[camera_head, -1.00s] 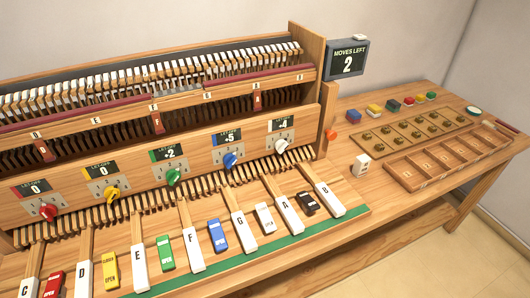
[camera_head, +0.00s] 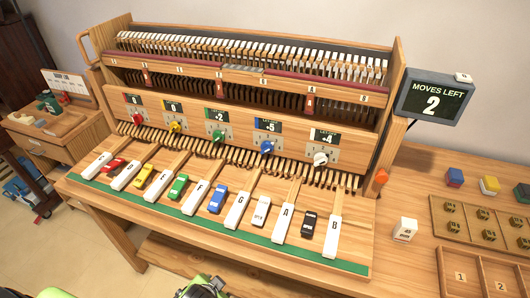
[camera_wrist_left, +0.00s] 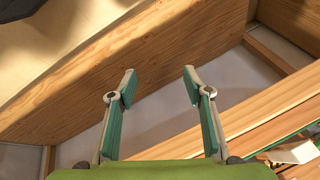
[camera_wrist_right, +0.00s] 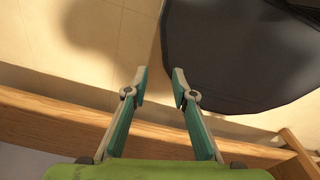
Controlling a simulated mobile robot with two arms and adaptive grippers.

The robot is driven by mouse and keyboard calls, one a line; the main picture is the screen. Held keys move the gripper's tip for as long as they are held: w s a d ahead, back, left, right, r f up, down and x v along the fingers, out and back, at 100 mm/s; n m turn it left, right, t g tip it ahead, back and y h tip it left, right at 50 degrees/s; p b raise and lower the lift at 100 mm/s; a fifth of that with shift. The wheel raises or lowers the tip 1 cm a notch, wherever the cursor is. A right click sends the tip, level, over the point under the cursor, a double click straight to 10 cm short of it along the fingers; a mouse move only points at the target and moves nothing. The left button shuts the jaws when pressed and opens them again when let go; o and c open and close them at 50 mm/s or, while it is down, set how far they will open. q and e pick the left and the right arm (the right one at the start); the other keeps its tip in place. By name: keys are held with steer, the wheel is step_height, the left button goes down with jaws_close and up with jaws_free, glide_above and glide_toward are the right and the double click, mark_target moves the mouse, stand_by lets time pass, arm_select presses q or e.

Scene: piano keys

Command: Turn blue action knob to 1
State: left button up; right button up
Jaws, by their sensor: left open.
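The blue action knob (camera_head: 267,148) is on the wooden front panel (camera_head: 190,112) of the piano-like case in the head view. The small display (camera_head: 267,126) above it reads +5. Its pointer's setting is too small to read. My left gripper (camera_wrist_left: 158,78) is open and empty in the left wrist view, over wooden boards. My right gripper (camera_wrist_right: 159,75) has its fingertips apart and empty in the right wrist view, above a wooden edge and the floor. Neither gripper is near the knob in these views.
Red (camera_head: 137,118), yellow (camera_head: 175,127), green (camera_head: 216,137) and white (camera_head: 320,159) knobs share the panel. A screen (camera_head: 436,98) reads MOVES LEFT 2. A compartment tray (camera_head: 441,262) lies at right; a small side table (camera_head: 62,130) stands at left.

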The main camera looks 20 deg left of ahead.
arm_select(q)
steer(key=w+a+r+m+t+y, duration=0.1)
steer(key=w+r+t, duration=0.1)
steer(key=r, duration=0.3)
steer(key=w+a+r+m+t+y, duration=0.1)
steer(key=w+a+r+m, duration=0.1)
steer(key=w+r, duration=0.2)
steer(key=w+a+r+m+t+y, duration=0.1)
steer(key=w+r, duration=0.3)
steer(key=r, duration=0.4)
steer(key=shift+a+r+m+t, duration=0.15)
steer(key=shift+a+m+t, duration=0.2)
steer(key=shift+m+t, duration=0.35)
steer(key=w+d+r+m+t, duration=0.2)
steer(key=w+r+m+t, duration=0.25)
steer(key=w+m, duration=0.25)
steer(key=m+t+h, duration=0.3)
steer(key=m+h, duration=0.2)
steer(key=m, duration=0.5)
glide_toward(265, 151)
steer(key=w+p, duration=0.2)
steer(key=w, duration=0.7)
arm_select(e)
steer(key=shift+a+r, duration=0.25)
steer(key=shift+r, duration=0.35)
steer(key=shift+a+r, duration=0.2)
steer(key=shift+r, duration=0.4)
arm_select(q)
steer(key=c, duration=1.1)
